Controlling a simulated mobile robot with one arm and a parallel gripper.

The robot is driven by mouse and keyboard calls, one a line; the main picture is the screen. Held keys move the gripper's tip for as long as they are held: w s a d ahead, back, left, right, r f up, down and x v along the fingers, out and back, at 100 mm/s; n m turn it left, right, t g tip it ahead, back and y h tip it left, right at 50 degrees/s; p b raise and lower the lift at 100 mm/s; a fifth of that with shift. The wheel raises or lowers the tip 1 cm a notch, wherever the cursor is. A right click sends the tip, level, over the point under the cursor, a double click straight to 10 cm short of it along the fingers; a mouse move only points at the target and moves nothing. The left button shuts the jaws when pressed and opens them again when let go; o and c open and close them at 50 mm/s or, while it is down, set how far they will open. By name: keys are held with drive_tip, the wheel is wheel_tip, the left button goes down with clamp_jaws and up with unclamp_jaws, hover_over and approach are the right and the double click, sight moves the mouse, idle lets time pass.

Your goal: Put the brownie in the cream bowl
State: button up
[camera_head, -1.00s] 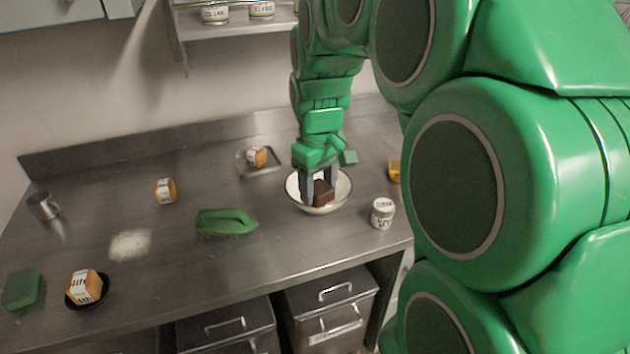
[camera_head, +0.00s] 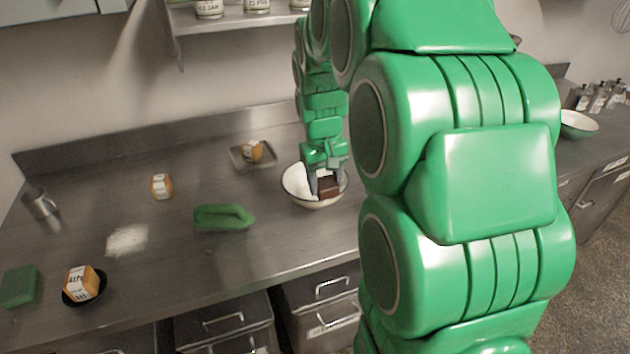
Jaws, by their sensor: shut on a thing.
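The brownie (camera_head: 329,187) is a small dark brown block at the cream bowl, low between the fingers of my gripper (camera_head: 327,184). The cream bowl (camera_head: 295,190) is a pale round bowl with a dark rim on the steel counter. My gripper points down into the bowl, shut on the brownie. The brownie shows inside the rim's outline; whether it touches the bowl's bottom I cannot tell. My arm hides the counter just right of the bowl.
A green brush (camera_head: 222,217) lies left of the bowl. Another pale bowl (camera_head: 577,125) stands on the right-hand counter. The counter's middle front is clear.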

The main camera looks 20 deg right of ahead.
drive_tip(key=w+d+f, duration=0.1)
drive_tip(key=w+f, duration=0.3)
drive_tip(key=w, duration=0.5)
drive_tip(key=shift+d+f, duration=0.15)
drive_tip(key=shift+d, duration=0.2)
drive_tip(key=w+f, duration=0.2)
drive_tip(key=f, duration=0.1)
drive_tip(key=w+f, duration=0.1)
drive_tip(key=shift+w+d+f, duration=0.1)
drive_tip(key=shift+d+f, duration=0.05)
drive_tip(key=shift+d, duration=0.2)
drive_tip(key=shift+w+d+f, duration=0.1)
drive_tip(key=shift+w+f, duration=0.5)
drive_tip(key=shift+f, duration=1.55)
drive_tip(key=o, duration=1.5)
drive_tip(key=shift+c, duration=0.2)
